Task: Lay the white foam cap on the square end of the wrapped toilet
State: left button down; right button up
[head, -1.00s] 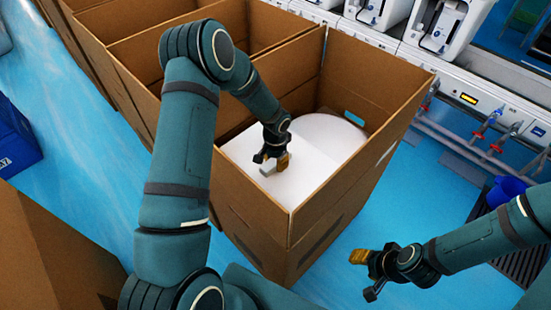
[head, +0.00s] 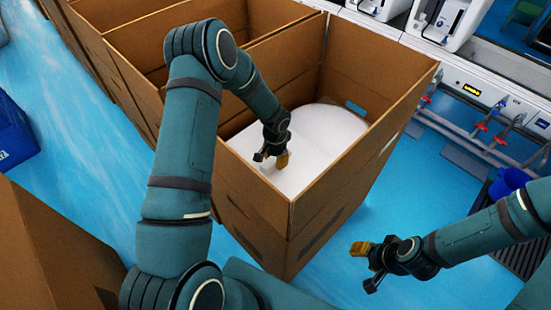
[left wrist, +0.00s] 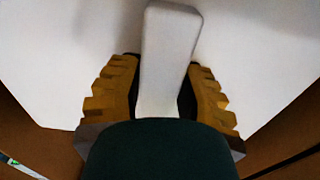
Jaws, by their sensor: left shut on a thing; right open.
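The wrapped toilet (head: 332,126) lies white inside an open cardboard box, its rounded end toward the back right and its square end toward the front left. My left gripper (head: 270,158) reaches down into the box over the square end. In the left wrist view, its ridged yellow fingers are shut on a narrow pale block, the white foam cap (left wrist: 170,45), with a broad white surface behind it. I cannot tell whether the cap touches the toilet. My right gripper (head: 369,262) is open and empty, outside the box at the lower right.
The cardboard box (head: 262,212) has high walls close around my left gripper. More open boxes (head: 150,45) stand behind to the left. A white bench (head: 465,88) with hoses and valves runs along the right. Blue floor lies between.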

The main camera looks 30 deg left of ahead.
pick_arm(q)
jog(key=shift+s+f+b, duration=0.1)
jog(key=shift+f+b, duration=0.3)
dwell(0.4)
jog(key=c, duration=0.6)
grip_release()
notch_tip(320, 180, up, 12)
